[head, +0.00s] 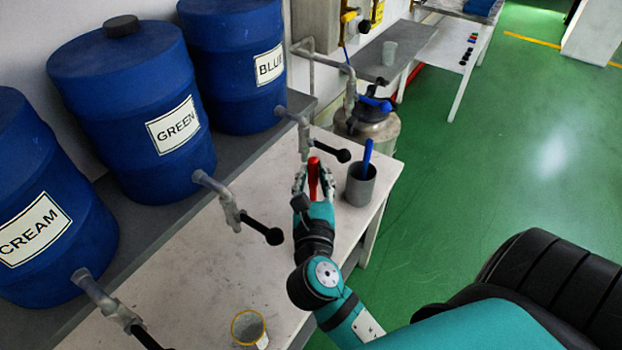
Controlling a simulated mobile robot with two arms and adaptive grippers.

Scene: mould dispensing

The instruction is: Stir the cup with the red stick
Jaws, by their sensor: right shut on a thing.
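My right gripper (314,185) is shut on the red stick (314,172), which stands roughly upright between its fingers above the white table. A grey cup (361,193) stands just to the right of this gripper, apart from it, with a blue stick (367,154) in it. Another cup, pale with a yellow rim (249,329), stands near the table's front, at the bottom of the view. What it holds is hard to make out. The lower end of the red stick is hidden by the gripper. My left gripper is out of view.
Blue barrels marked cream (40,215), green (135,90) and blue (235,65) stand on a grey shelf. Their taps with black handles (262,232) jut over the white table (190,290). A metal tank (372,130) stands beyond the table. Green floor is clear at right.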

